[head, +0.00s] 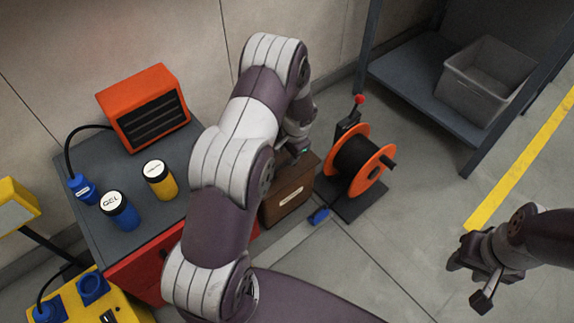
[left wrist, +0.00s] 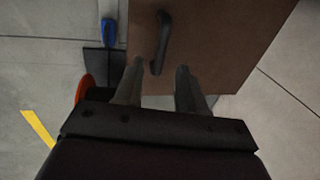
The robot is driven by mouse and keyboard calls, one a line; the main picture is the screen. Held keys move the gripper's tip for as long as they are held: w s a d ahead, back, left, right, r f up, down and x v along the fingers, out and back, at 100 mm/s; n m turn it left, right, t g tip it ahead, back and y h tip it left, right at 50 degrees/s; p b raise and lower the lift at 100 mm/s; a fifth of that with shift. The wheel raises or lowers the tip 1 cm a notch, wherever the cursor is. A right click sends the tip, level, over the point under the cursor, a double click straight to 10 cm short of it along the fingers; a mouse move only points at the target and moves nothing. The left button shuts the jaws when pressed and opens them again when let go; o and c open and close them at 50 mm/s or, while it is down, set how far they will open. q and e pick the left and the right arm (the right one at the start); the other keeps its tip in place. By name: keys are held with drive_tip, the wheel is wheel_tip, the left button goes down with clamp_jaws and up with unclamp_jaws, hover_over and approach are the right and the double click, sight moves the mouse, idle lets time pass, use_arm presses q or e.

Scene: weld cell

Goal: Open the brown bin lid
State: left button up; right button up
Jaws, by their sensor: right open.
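The brown bin (head: 288,200) stands on the floor, partly hidden behind my left arm in the head view. Its brown lid (left wrist: 215,40) fills the upper part of the left wrist view and looks shut. A dark bar handle (left wrist: 163,35) is on the lid. My left gripper (left wrist: 161,69) is open, its two fingers apart on either side of the handle's near end. I cannot tell whether they touch it. My right gripper (head: 476,280) is open and empty, above the floor at the right.
An orange cable reel (head: 375,165) stands just right of the bin, with a blue item (head: 319,216) on the floor nearby. A workbench (head: 125,170) with jars and an orange unit (head: 146,106) is at the left. A shelf holds a grey crate (head: 470,92). Floor at right is free.

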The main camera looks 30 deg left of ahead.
sight(286, 162)
use_arm(q)
drive_tip(key=f, duration=0.1)
drive_tip(key=f+b, duration=0.1)
drive_tip(key=f, duration=0.2)
drive_tip(key=shift+w+a, duration=0.2)
drive_tip(key=shift+a, duration=0.15)
use_arm(e)
wheel_tip(286, 162, down, 2)
drive_tip(key=shift+f, duration=0.1)
